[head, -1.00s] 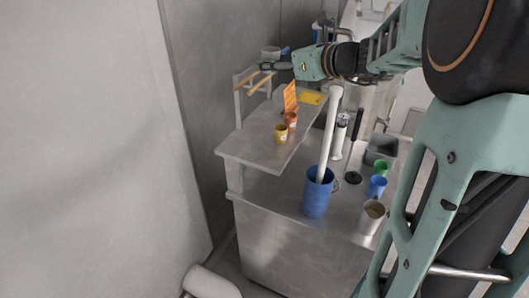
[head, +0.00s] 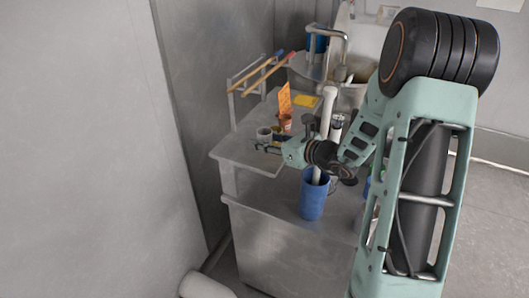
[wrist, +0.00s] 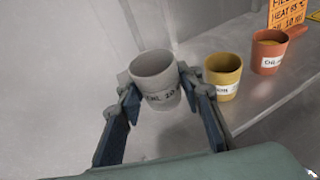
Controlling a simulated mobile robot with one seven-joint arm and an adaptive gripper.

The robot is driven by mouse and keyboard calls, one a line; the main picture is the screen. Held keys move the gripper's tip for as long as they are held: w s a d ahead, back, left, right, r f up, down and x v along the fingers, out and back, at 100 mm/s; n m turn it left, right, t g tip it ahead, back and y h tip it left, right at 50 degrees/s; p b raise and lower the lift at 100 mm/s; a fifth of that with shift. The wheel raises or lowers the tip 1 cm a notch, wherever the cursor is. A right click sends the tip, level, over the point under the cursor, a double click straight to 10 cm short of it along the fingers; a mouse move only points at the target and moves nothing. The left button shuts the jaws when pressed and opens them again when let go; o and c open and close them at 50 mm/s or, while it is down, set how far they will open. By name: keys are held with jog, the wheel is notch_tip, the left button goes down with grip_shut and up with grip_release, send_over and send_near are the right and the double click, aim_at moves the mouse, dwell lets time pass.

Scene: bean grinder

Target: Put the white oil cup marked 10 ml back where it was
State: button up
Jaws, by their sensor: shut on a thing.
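The white oil cup (wrist: 154,82), its label partly readable as "OIL 10", is upright between the fingers of my gripper (wrist: 160,100), which is shut on it. In the head view the cup (head: 264,134) is at the front part of the upper steel shelf (head: 240,152); I cannot tell whether it touches the shelf. A yellow cup (wrist: 222,76) with a label stands close to its right in the wrist view. A terracotta cup (wrist: 269,52) stands beyond the yellow one. In the head view my gripper (head: 272,146) hides part of these cups.
An orange sign (head: 284,97) stands behind the cups, with a yellow card (head: 306,100) lying nearby. A rack with wooden-looking rods (head: 255,78) is at the back.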

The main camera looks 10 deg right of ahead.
aim_at(264, 158)
jog(key=shift+f, duration=2.2)
jog(key=shift+f, duration=0.2)
jog(key=o, duration=1)
jog(key=shift+c, duration=0.2)
jog(key=shift+r, duration=0.1)
jog(key=shift+r, duration=0.15)
jog(key=b+v, duration=0.1)
jog(key=v, duration=1.1)
